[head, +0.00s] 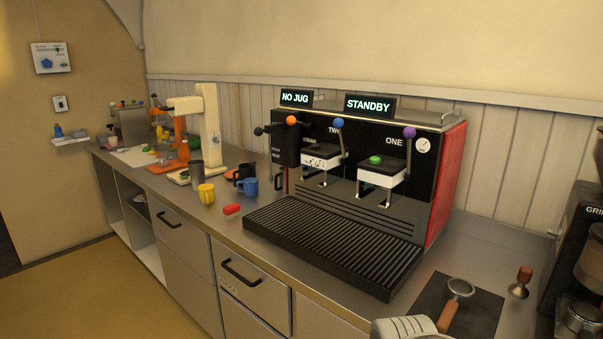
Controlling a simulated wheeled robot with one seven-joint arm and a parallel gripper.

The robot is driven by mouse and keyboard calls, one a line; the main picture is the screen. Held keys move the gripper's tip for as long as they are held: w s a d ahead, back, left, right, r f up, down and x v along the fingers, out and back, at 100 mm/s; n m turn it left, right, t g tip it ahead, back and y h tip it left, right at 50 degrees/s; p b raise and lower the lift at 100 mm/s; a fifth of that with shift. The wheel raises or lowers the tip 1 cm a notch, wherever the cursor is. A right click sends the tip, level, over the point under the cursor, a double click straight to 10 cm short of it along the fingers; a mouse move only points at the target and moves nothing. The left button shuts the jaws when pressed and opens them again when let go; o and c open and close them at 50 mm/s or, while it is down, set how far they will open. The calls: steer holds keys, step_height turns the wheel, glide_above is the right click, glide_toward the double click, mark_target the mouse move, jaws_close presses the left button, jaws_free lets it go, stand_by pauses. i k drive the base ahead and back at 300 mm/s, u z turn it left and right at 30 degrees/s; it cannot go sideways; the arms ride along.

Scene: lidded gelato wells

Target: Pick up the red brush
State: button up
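My gripper's fingers are not in view. A pale ribbed part at the bottom edge, right of centre, may be part of my arm.
A black espresso machine (345,165) with a ribbed drip tray (335,245) stands right of the red thing. A portafilter (457,292) lies on a dark mat (480,318). Floor at left is clear.

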mark_target(232, 210)
steer(key=u, duration=0.6)
steer(key=i, duration=0.9)
steer(key=u, duration=1.15)
steer(key=i, duration=1.6)
steer(key=u, duration=0.05)
